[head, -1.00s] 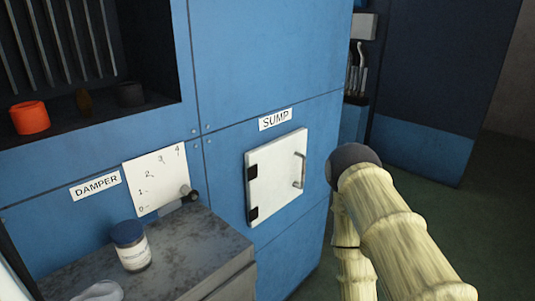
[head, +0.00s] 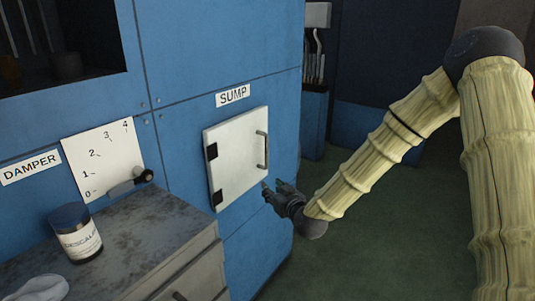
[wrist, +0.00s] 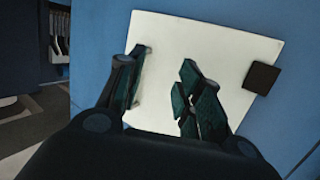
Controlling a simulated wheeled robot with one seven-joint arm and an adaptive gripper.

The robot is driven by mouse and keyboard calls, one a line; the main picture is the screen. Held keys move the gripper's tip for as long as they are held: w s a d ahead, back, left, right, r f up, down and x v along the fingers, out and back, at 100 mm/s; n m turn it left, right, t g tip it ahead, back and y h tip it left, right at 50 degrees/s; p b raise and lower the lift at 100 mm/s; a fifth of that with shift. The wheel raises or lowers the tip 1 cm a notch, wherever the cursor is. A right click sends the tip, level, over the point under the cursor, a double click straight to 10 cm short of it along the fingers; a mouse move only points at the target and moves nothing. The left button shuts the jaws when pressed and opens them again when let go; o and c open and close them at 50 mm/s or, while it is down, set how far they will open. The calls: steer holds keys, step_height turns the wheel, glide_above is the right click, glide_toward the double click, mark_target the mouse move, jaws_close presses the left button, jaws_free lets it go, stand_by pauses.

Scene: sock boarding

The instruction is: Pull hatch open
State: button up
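The white hatch (head: 235,155) is set in the blue panel under the SUMP label and looks shut. Its black hinges are on its left edge and its upright metal handle (head: 262,151) is near its right edge. My gripper (head: 272,188) is in front of the hatch's lower right corner, just below the handle. In the wrist view my gripper (wrist: 158,88) is open, its two dark fingers apart in front of the white hatch (wrist: 215,55). The handle (wrist: 139,75) shows there beside the left finger, partly hidden by it. Nothing is held.
A grey counter (head: 130,230) with a blue-lidded jar (head: 77,232) stands at the lower left. A damper lever (head: 130,184) on its white scale is left of the hatch. Hanging tools (head: 317,60) are behind at the right. The floor (head: 370,240) right of the panel is clear.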

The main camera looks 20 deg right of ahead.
steer(key=w+d+r+t, duration=0.2)
steer(key=w+r, duration=0.3)
glide_toward(267, 148)
steer(key=shift+t+h, duration=0.3)
steer(key=shift+h, duration=0.1)
steer(key=w, duration=0.6)
steer(key=w+a, duration=0.1)
steer(key=w, duration=0.2)
steer(key=shift+w+f, duration=0.2)
steer(key=shift+f, duration=0.05)
steer(key=shift+w, duration=0.65)
jaws_close()
